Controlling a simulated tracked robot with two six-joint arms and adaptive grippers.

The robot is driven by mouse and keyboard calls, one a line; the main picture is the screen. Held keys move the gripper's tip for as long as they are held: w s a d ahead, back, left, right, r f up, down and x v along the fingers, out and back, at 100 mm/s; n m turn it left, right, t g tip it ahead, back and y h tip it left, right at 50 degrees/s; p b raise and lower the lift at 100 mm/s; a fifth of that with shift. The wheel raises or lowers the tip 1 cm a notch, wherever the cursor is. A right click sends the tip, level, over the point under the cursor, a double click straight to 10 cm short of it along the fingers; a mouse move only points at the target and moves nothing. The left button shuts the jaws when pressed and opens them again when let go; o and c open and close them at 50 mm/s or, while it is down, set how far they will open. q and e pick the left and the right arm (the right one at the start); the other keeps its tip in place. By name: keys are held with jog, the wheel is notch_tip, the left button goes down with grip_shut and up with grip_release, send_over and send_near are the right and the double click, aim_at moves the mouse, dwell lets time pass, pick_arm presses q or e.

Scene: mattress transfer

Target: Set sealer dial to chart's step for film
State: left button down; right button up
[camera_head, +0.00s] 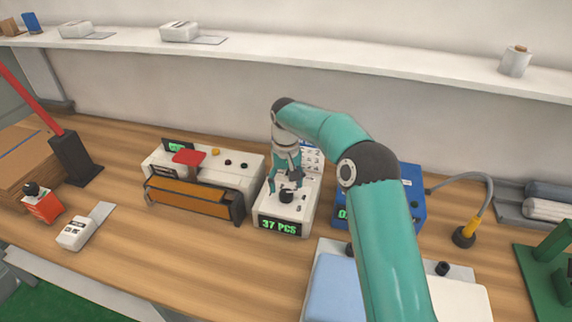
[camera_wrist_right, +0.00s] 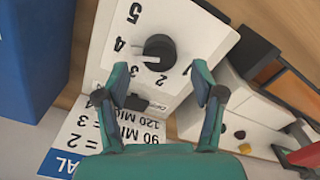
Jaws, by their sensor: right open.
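A small white box (camera_head: 301,211) stands mid-bench, its front display (camera_head: 280,228) reading 37 PCS. A black dial knob (camera_head: 286,196) sits on its top. In the right wrist view the knob (camera_wrist_right: 158,52) is ringed by printed numbers including 1, 2, 4 and 5; its exact setting is hard to read. The chart (camera_head: 312,156) stands behind the box; in the right wrist view, the chart (camera_wrist_right: 88,142) partly shows 90 MIC, 120 MIC, = 2 and = 3. My right gripper (camera_head: 285,184) is open, pointing down at the knob, its fingers either side; contact is unclear.
A white machine with an orange bar (camera_head: 188,197) stands left of the box. A blue device (camera_head: 411,190) stands right, partly behind my arm. Film-like rolls (camera_head: 548,208) lie far right. A small white item (camera_head: 75,234) and red block (camera_head: 44,207) sit left.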

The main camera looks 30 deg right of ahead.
aim_at(286, 192)
notch_tip(286, 192, up, 8)
jog(key=shift+r, duration=0.25)
dwell(0.5)
